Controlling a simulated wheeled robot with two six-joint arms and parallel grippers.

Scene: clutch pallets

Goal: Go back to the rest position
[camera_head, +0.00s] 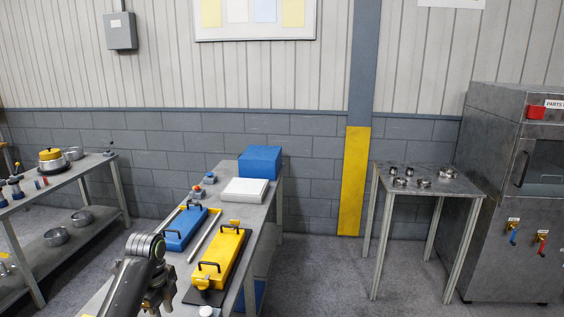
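My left arm comes in at the bottom left of the head view, over the near end of the long grey workbench (228,206). My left gripper (158,296) hangs low at the end of this arm, left of the yellow toolbox-like case (222,258). Its fingertips are too dark and small to tell open from shut, and I see nothing clearly held. My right gripper is not in view. The yellow case has black handles and lies on a dark pallet. A blue case (186,229) with a black handle lies behind it to the left.
A metal rod lies between the cases. A blue box (261,162) and a white case (245,190) stand at the bench's far end. A small table (430,183) with metal rings and a grey parts washer (510,200) stand right. Floor between is clear. Another bench (75,178) is left.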

